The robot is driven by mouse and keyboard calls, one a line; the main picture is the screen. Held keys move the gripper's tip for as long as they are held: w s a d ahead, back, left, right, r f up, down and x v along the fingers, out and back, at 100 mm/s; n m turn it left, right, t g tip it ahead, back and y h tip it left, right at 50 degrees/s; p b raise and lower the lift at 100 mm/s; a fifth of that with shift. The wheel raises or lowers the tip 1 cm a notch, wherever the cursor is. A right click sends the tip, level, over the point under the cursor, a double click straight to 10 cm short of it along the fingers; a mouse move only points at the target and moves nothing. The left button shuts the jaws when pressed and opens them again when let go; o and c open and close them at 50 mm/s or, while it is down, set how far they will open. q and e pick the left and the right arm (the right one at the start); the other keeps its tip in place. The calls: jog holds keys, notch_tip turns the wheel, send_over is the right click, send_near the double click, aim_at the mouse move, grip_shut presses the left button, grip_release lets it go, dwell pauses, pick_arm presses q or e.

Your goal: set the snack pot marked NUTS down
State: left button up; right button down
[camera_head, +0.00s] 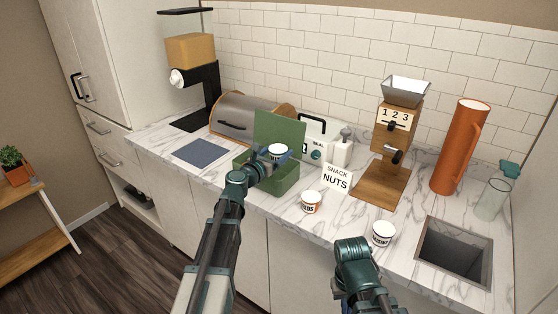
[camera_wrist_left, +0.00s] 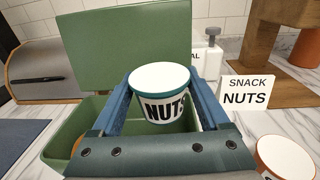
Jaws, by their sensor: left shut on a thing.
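The snack pot marked NUTS (camera_wrist_left: 162,98) is white with a teal rim and a white top. It is upright between the two blue fingers of my left gripper (camera_wrist_left: 160,88), which is shut on it. In the head view the pot (camera_head: 277,149) and my left gripper (camera_head: 274,155) are above the open green box (camera_head: 285,188), its lid (camera_head: 279,133) standing up behind. The wrist view shows part of the box's inside below the pot. The card reading SNACK NUTS (camera_head: 337,179) stands on the counter right of the box. My right gripper cannot be made out.
Two other white pots, one orange-marked (camera_head: 311,203) and one farther right (camera_head: 383,235), stand near the counter's front. A wooden dispenser (camera_head: 388,150), an orange jug (camera_head: 461,145) and a sink (camera_head: 453,255) are to the right. A blue-grey mat (camera_head: 201,153) lies left.

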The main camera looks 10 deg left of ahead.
pick_arm(q)
jog(key=shift+w, duration=0.1)
jog(key=shift+w, duration=0.35)
jog(key=f+b, duration=0.1)
jog(key=f, duration=0.1)
jog(key=f+b, duration=0.1)
jog(key=b, duration=0.1)
jog(key=shift+w+f+b, duration=0.2)
jog(key=shift+f+b, duration=0.1)
jog(key=shift+f, duration=0.05)
jog(key=shift+f+b, duration=0.55)
jog(key=shift+b, duration=0.05)
jog(key=o, duration=1.3)
jog(key=shift+r+p, duration=0.55)
jog(key=shift+p, duration=0.05)
jog(key=v, duration=1.2)
jog(key=shift+p, duration=0.3)
